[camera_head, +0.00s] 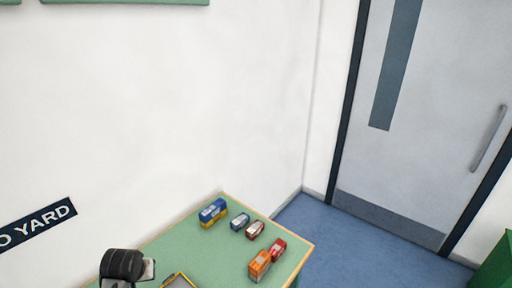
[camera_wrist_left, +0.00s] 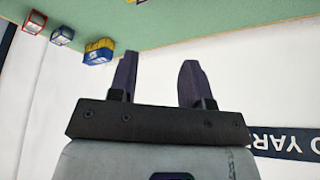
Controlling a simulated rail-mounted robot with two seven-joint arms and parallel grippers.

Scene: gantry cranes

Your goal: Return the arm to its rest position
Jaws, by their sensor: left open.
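My left gripper (camera_wrist_left: 158,75) shows in the left wrist view with its two dark fingers apart and nothing between them. A white wall is behind the fingers, and the green table edge lies beyond the tips. In the head view a dark rounded part of my own arm shows at the bottom left, over the near part of the green table (camera_head: 165,246). The gripper's fingers cannot be made out there. My right gripper is in neither view.
A yellow-edged item (camera_head: 179,281) is cut off below. Walls stand behind; blue floor lies right.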

